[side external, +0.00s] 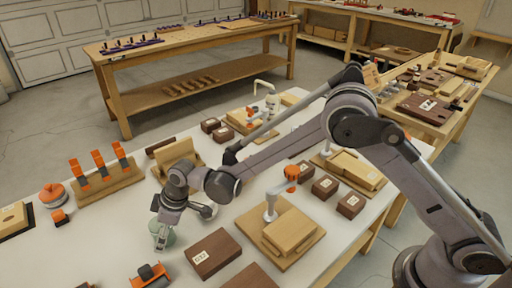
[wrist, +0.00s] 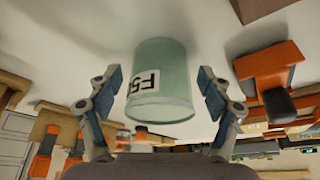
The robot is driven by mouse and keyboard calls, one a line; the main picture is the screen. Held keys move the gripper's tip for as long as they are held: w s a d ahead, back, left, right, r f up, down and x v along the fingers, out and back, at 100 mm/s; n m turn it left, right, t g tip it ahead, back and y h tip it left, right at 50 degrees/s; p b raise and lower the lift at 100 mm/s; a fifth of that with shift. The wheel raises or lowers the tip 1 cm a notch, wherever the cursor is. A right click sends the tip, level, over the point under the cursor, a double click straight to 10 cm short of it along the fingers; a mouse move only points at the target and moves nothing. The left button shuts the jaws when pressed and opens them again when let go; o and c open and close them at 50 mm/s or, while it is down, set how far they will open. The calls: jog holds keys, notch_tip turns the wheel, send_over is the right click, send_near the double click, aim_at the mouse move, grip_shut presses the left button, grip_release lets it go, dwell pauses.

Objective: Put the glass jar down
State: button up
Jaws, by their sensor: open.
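The glass jar is pale green and translucent with a white label; it shows in the wrist view (wrist: 160,70) and in the side view (side external: 163,238). It appears to stand on the white bench top (side external: 110,240), near the front left. My gripper (side external: 163,228) is above and around it, pointing down. In the wrist view its two blue-grey fingers (wrist: 160,82) are spread, one on each side of the jar, with narrow gaps showing. The jar's contact with the bench is partly hidden in the side view.
A dark brown labelled block (side external: 214,253) lies right of the jar. An orange-clamped device (side external: 150,275) sits near the front edge. A wooden stand with orange clips (side external: 108,185) and a wooden holder (side external: 177,157) are behind. Bare bench lies left of the jar.

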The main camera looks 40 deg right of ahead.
jog(key=s+d+r+m+t, duration=0.1)
jog(key=s+d+r, duration=0.2)
jog(key=d+r, duration=0.5)
jog(key=s+d+r+m, duration=0.25)
jog(key=d+r, duration=0.25)
jog(key=r, duration=0.5)
jog(key=s+d+r+m+t+h, duration=0.1)
jog(key=s+d+m+t+h, duration=0.2)
jog(key=s+d, duration=1.5)
jog(key=shift+d+r+m+h, duration=0.15)
jog(key=shift+d+m+h, duration=0.15)
jog(key=shift+d+m, duration=1.35)
jog(key=shift+a, duration=0.25)
